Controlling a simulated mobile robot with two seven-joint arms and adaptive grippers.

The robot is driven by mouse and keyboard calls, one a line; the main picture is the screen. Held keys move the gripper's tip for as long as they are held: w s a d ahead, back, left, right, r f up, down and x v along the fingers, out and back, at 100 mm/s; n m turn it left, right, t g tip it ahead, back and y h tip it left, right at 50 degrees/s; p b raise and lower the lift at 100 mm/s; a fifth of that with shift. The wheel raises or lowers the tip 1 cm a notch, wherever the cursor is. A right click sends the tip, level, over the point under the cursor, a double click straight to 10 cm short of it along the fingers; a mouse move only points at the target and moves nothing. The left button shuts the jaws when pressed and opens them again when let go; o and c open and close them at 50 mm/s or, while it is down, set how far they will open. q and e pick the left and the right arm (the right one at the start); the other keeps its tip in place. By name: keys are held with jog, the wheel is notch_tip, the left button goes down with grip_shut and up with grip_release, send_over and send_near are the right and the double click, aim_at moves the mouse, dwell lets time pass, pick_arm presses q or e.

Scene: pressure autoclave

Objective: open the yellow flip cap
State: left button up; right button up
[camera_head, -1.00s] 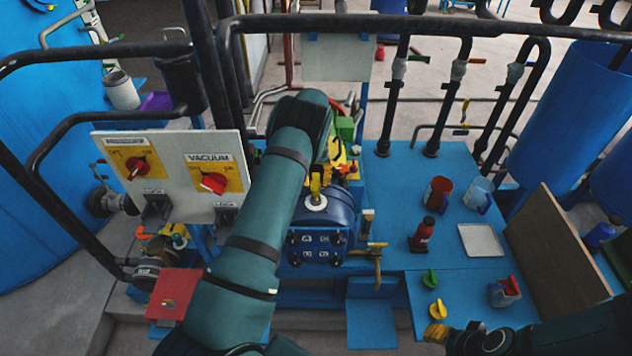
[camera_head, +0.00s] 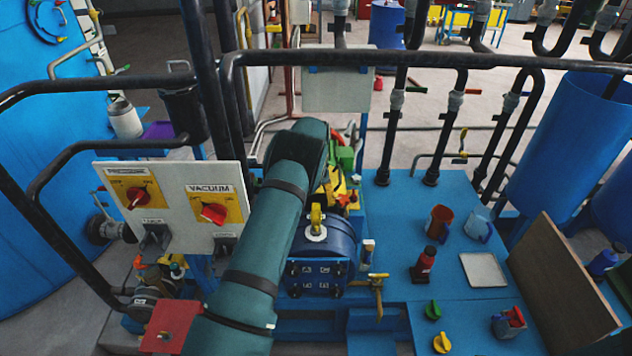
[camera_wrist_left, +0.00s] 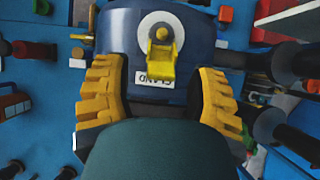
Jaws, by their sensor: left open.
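The yellow flip cap (camera_head: 316,216) sits on a pale round collar on top of the blue autoclave vessel (camera_head: 326,242). In the left wrist view the cap (camera_wrist_left: 161,62) points toward the camera, above a small white label. My left gripper (camera_wrist_left: 158,66) is open, with one yellow finger on each side of the cap and clear gaps to it. In the head view my left forearm hides most of that gripper; yellow parts show just behind the vessel. My right gripper is out of view.
A panel with red PRESSURE and VACUUM knobs (camera_head: 170,208) stands left of my arm. Black pipe rails (camera_head: 420,60) cross behind. A blue table (camera_head: 460,255) at right carries cups, a dark red bottle (camera_head: 423,265) and a pale tray (camera_head: 483,270).

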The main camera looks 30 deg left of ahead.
pick_arm(q)
jog(key=v, duration=0.8)
jog(key=shift+r, duration=0.4)
jog(key=shift+w+a, duration=0.1)
jog(key=shift+a, duration=0.05)
dwell(0.3)
